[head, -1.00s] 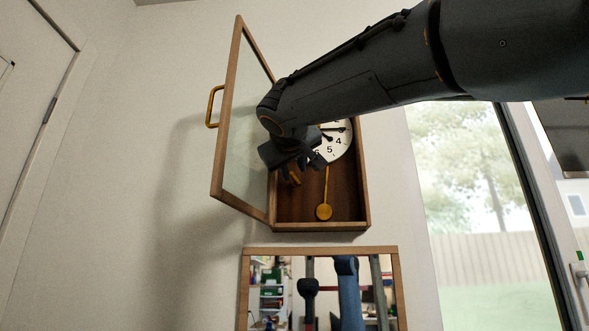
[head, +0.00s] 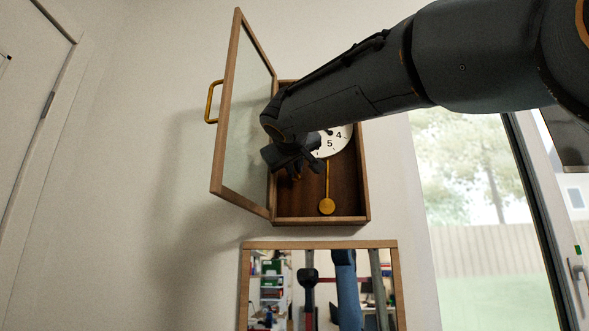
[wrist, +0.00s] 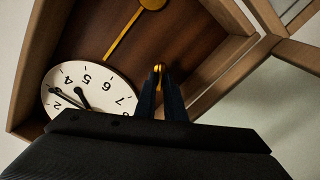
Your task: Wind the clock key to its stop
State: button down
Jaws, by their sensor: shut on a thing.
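The wall clock (head: 366,190) is a wooden case with its glazed door (head: 243,120) swung open to the left. Its white dial (head: 338,140) is partly hidden behind my arm in the head view; the dial also shows in the wrist view (wrist: 98,84), with black hands. My gripper (head: 298,168) reaches into the case at the lower left of the dial. In the wrist view its two dark fingers (wrist: 159,92) are shut on a small brass piece, the clock key (wrist: 158,70). Most of the key is hidden between the fingers.
A brass pendulum (head: 326,206) hangs close to the right of my gripper. The open door, with its brass handle (head: 210,102), stands close on the left. A framed mirror (head: 320,245) hangs below, and a window (head: 470,200) is to the right.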

jog(key=shift+m+b, duration=0.3)
jog(key=shift+b, duration=0.15)
jog(key=m+b, duration=0.5)
jog(key=b, duration=0.1)
jog(key=shift+d+b, duration=0.1)
jog(key=shift+b, duration=0.25)
jog(key=shift+m, duration=0.4)
jog(key=c, duration=1.8)
grip_release()
jog(key=shift+c, duration=0.2)
jog(key=shift+s, duration=0.15)
jog(key=s+b, duration=0.2)
jog(key=s, duration=0.5)
jog(key=shift+s, duration=0.3)
